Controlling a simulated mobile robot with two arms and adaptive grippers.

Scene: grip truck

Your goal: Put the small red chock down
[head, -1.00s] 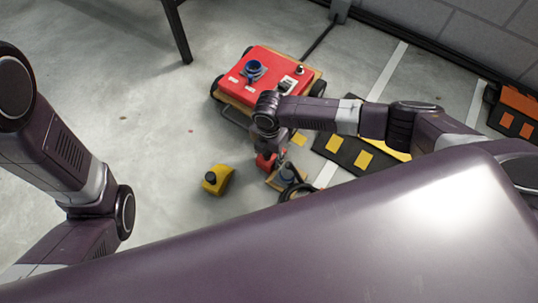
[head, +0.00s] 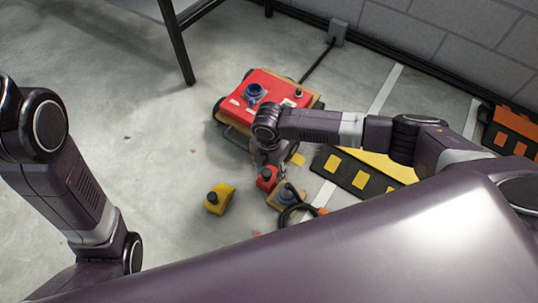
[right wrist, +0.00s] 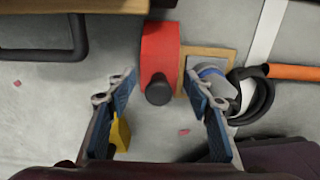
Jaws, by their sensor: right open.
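The small red chock (head: 267,177) with a black knob is on the grey floor in front of the red truck (head: 262,92). In the right wrist view the red chock (right wrist: 160,50) shows between and beyond the fingers, its black knob towards me. My right gripper (right wrist: 160,82) is open, with clear gaps between its blue pads and the chock. In the head view the right gripper (head: 264,161) is just above and behind the chock, partly hidden by its wrist. My left arm shows at the left; its gripper is out of view.
A yellow chock (head: 219,199) stands to the left on the floor. A wooden plate with a grey-blue fitting (head: 287,196) and a black cable with an orange end lie close on the right. The floor at left is clear.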

